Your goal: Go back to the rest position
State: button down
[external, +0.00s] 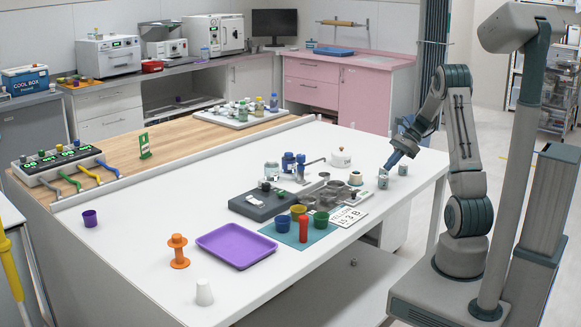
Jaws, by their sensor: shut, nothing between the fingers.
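My gripper (390,163) is at the end of my arm, over the right part of the white table (130,245). It points down and to the left, just above a small grey-green cup (383,179). The fingers are small in this view; they look shut and hold nothing that I can see. I cannot tell whether the fingertips touch the cup. A second similar cup (403,169) stands just to the right of it.
Near my gripper are a cream cup (355,178), a white round pot (341,158) and several metal bowls. Coloured cups stand on a teal mat (322,238). A purple tray (236,246), an orange spool (178,253) and a white cone (204,292) are nearer the front.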

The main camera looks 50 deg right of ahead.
jog(key=s+a+r+n+g+h, duration=0.25)
jog(key=a+n, duration=0.25)
jog(key=a, duration=0.4)
jog(key=s+a+r+n+g+h, duration=0.1)
jog(key=s+a+r+n, duration=0.2)
jog(key=a+n, duration=0.4)
jog(key=s+a+r+n+t+h, duration=0.1)
jog(key=s+a+n+h, duration=0.3)
jog(key=s+a+n, duration=0.6)
jog(key=shift+r+n+t, duration=0.25)
jog(key=shift+n+t, duration=0.35)
jog(key=shift+t, duration=0.05)
jog(key=shift+a, duration=0.1)
